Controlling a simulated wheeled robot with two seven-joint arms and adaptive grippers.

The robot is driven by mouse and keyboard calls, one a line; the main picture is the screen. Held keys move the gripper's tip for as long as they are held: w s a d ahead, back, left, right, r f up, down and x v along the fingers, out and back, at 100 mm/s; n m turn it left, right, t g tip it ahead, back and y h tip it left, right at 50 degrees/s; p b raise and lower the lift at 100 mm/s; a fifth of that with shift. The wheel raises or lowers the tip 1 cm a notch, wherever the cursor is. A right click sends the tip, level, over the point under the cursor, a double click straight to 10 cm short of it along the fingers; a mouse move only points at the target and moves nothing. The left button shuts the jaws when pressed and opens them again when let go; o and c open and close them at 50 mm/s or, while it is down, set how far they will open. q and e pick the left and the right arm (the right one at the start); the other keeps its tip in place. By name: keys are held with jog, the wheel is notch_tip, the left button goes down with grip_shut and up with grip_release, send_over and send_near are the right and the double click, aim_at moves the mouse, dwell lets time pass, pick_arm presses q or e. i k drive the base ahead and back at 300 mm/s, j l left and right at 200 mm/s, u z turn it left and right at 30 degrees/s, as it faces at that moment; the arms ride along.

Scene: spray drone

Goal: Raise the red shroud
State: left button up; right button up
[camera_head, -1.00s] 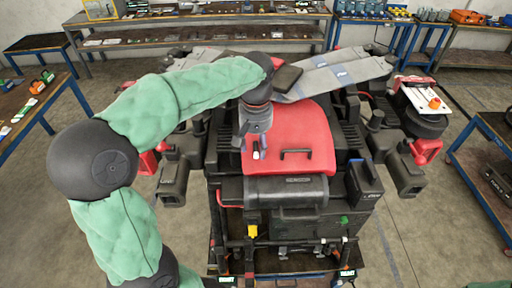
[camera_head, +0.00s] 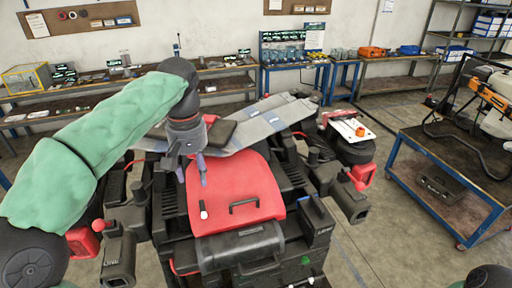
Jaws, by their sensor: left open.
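The red shroud (camera_head: 239,184) is a smooth red cover on top of the dark drone body, with a black handle (camera_head: 244,205) across its near part. It lies down on the body. My left gripper (camera_head: 193,172) hangs from the green-sleeved left arm, pointing down over the left part of the shroud. It is open with nothing visible between its fingers, and lies to the left of and beyond the handle. A small white-tipped pin (camera_head: 203,211) stands on the shroud, left of the handle. My right gripper is not visible.
Grey folded panels (camera_head: 262,122) lie behind the shroud. Black drone arms with nozzles (camera_head: 346,197) stick out at both sides. A blue-framed cart (camera_head: 430,180) with equipment stands at right. Workbenches (camera_head: 120,85) line the back wall. Open floor lies between drone and cart.

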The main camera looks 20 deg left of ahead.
aim_at(241, 190)
jog(key=k, duration=1)
